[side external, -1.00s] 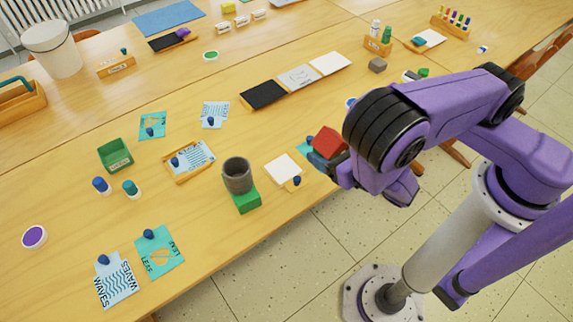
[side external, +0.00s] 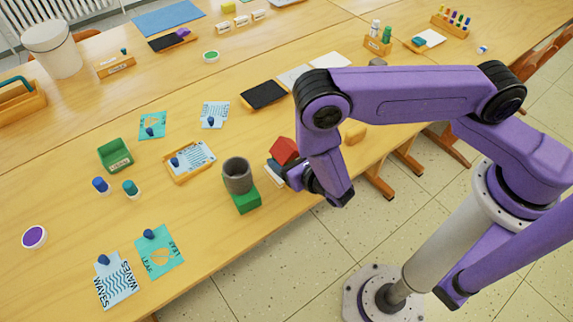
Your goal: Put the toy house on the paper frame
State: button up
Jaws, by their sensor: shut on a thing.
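The toy house (side external: 284,150) shows as a red roof-shaped block, partly hidden by my gripper. My gripper (side external: 292,168) is shut on it and holds it over the right part of the table, by the green block. The fingertips are mostly hidden behind my wrist. The paper frame (side external: 209,170), a wooden-edged tray with a printed sheet and a dark blue knob on it, lies to the left, apart from the house.
A grey cup (side external: 237,176) stands on a green block (side external: 246,201) between my gripper and the paper frame. A green bin (side external: 115,155) and two small jars stand left of the frame. Printed cards with blue knobs lie around. A white pad (side external: 276,174) is partly hidden below the house.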

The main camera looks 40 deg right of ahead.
jog(key=shift+f, duration=1.55)
jog(key=shift+f, duration=0.1)
jog(key=o, duration=1.1)
jog(key=shift+c, duration=0.2)
